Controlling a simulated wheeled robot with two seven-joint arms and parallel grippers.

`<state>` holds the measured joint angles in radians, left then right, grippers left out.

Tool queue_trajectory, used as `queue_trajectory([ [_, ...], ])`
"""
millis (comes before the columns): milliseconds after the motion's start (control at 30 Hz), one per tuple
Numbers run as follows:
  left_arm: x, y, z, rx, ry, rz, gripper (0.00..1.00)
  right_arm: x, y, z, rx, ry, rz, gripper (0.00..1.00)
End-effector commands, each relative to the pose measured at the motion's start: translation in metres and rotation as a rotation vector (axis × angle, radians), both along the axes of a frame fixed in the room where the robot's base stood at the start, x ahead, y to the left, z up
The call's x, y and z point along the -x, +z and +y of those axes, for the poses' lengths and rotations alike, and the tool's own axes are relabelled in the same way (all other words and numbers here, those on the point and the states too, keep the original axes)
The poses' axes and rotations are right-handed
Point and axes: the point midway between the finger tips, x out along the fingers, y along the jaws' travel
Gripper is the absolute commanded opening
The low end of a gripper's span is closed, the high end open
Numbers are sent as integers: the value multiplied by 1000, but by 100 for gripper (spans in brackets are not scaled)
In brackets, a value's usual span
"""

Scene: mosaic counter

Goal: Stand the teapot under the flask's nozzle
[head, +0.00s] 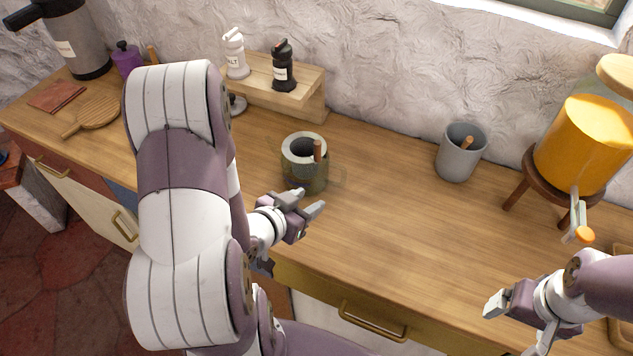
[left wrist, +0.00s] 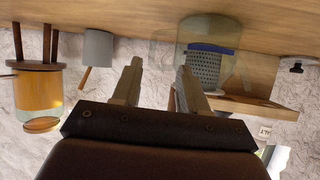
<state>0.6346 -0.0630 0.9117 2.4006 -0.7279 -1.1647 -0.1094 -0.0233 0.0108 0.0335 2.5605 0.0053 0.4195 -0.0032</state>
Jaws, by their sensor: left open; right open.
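The teapot appears to be the clear glass vessel (head: 328,178) at the counter's middle. It also shows in the left wrist view (left wrist: 240,75), upside down, with a dotted grey basket and a blue band inside or behind it; I cannot tell which. My left gripper (head: 310,204) is open and empty, just in front of the vessel; its fingers (left wrist: 159,68) point toward the wall side. The grey flask (head: 75,35) stands at the far left back, its dark nozzle (head: 18,19) pointing left. My right gripper (head: 512,322) is open and empty at the lower right.
A reddish mat (head: 57,97) and a round wooden board (head: 95,112) lie near the flask, beside a purple canister (head: 126,60). A shelf (head: 300,88) holds two shakers. A grey cup (head: 460,160) and an orange dispenser (head: 585,145) stand right. Counter between vessel and cup is clear.

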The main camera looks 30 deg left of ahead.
Motion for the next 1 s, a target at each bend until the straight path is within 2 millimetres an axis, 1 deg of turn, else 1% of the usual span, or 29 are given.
queue_trajectory([
  [33,1,-5,-1,20,3,-42,43,0,-8,0,0,0,-1,90],
  [100,-6,-5,-5,35,-2,-80,43,0,-9,0,0,0,-1,90],
  [300,-48,-18,-13,39,-6,-89,43,0,-8,0,0,0,-1,90],
  [400,-61,-23,-13,39,-2,-90,43,0,-8,0,0,0,-1,90],
  [467,-66,-25,-14,39,-2,-88,43,0,-8,0,0,0,-1,90],
  [633,-96,-32,-17,38,-3,-89,43,0,-2,0,0,0,-1,90],
  [700,-107,-38,-18,38,-2,-88,43,0,-3,0,0,0,-1,90],
  [800,-114,-41,-19,38,-1,-89,43,0,-3,0,0,0,-1,90],
  [1000,-115,-42,-19,38,2,-89,43,0,-4,0,0,0,-1,90],
])
